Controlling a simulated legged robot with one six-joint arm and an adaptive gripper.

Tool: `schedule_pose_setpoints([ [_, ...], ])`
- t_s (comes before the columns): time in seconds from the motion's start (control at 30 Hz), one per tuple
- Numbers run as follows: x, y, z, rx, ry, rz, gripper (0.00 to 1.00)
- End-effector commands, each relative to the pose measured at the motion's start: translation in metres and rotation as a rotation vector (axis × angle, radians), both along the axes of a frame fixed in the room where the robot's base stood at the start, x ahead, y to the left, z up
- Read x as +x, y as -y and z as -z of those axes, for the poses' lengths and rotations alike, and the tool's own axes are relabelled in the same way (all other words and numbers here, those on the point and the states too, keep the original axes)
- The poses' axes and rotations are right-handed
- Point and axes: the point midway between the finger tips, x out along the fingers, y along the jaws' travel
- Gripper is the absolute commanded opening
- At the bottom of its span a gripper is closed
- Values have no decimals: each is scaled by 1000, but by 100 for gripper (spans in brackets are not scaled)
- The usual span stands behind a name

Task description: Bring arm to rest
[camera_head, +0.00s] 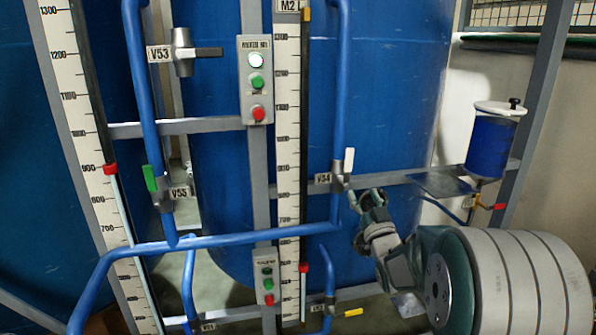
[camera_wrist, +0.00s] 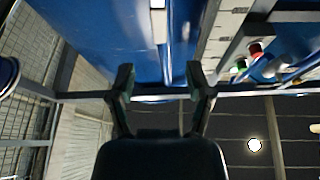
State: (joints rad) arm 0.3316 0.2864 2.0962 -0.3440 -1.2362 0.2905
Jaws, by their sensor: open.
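My gripper (camera_head: 370,198) is at the right of centre in the head view, just below and right of the valve V54 (camera_head: 338,174) with its upright white handle (camera_head: 349,160). In the wrist view my gripper (camera_wrist: 160,80) shows its two fingers spread apart with nothing between them. The fingers look clear of the valve, but the exact gap is hard to judge. My arm comes in from the lower right, with its thick ribbed link in front.
Blue pipes (camera_head: 215,240) and a grey frame stand before large blue tanks (camera_head: 225,85). A button box (camera_head: 256,80) hangs at the centre. A blue canister (camera_head: 491,147) sits on the right. Valve V53 (camera_head: 183,52) and green-handled V55 (camera_head: 150,178) are on the left.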

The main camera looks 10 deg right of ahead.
Motion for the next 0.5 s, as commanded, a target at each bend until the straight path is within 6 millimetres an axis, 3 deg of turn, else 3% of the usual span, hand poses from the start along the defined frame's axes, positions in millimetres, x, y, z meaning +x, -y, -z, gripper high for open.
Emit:
schedule_pose_setpoints([
  [0.27,-20,-21,-12,-12,-224,74,66],
  [0.5,-68,-46,-4,-15,-526,133,66],
])
